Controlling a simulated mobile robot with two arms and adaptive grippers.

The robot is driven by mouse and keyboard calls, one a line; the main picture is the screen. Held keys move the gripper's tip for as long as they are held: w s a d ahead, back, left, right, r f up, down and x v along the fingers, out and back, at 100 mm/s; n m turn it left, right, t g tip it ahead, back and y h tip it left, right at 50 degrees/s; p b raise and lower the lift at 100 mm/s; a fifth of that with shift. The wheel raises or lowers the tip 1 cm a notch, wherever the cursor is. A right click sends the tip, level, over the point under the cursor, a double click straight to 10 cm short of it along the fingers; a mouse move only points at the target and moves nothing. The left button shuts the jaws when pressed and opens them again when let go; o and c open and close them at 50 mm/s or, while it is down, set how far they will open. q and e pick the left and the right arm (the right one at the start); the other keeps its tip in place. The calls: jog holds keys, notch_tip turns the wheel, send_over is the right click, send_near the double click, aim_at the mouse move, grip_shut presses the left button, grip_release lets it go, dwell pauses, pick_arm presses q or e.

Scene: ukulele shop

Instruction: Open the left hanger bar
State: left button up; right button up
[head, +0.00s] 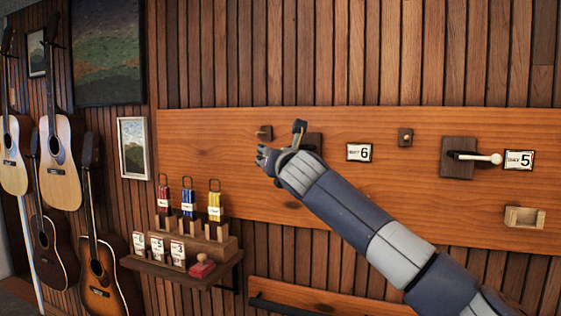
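The left hanger's dark wooden mount (311,142) is on the orange wooden board, beside a "6" card (359,152). My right gripper covers most of this mount, and the left hanger bar itself cannot be made out. My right gripper (281,142) is in front of the mount's left side, with its fingers spread apart, one pointing up and one left. I cannot tell whether it touches the bar. The right hanger has a dark mount (458,158) and a white-tipped bar (484,158) beside a "5" card (520,160). My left gripper is not in view.
Small wooden blocks (405,137) are fixed to the board (400,190). A small wooden holder (524,217) is at right. At lower left, a shelf (165,273) carries coloured tags (188,202), number cards (157,246) and a red stamp (202,265). Guitars (62,160) hang at far left.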

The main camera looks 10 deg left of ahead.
jog(key=v, duration=0.7)
dwell(0.3)
